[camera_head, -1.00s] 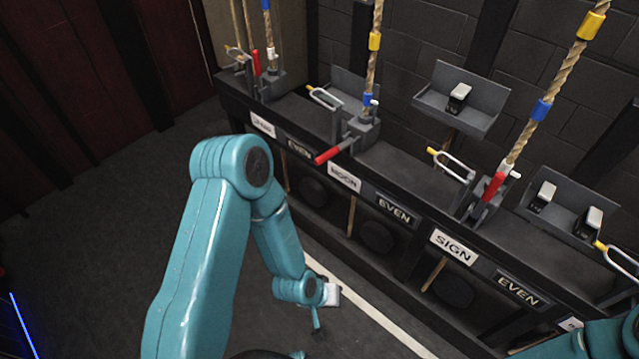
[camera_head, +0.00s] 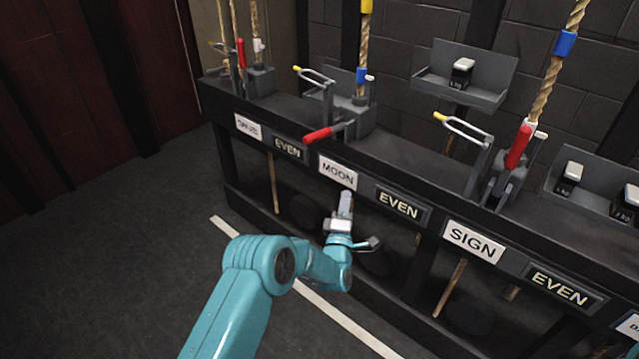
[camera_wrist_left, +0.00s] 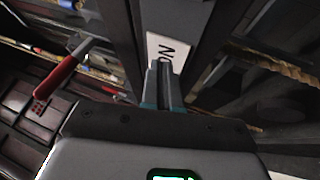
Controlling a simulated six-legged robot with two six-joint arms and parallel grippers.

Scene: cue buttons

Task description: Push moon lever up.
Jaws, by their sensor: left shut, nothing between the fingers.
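The moon lever (camera_head: 318,135) has a red handle that sticks out forward, roughly level, from a grey rope-lock block above the white MOON label (camera_head: 338,172). In the left wrist view the red handle (camera_wrist_left: 57,78) shows at the left, with the label (camera_wrist_left: 170,52) straight past the fingers. My left gripper (camera_head: 346,200) is shut and empty, pointing up in front of the rack just under the MOON label. It is below the lever and a little to its right, apart from it. Its closed fingers (camera_wrist_left: 163,75) show in the wrist view. My right gripper is out of view.
The neighbouring red levers, at the left (camera_head: 241,52) and above the SIGN label (camera_head: 518,147), stand upright. A U-shaped bar (camera_head: 315,74) sits behind the moon lever. The dark rack's front ledge lies above my gripper. The floor at the left is clear.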

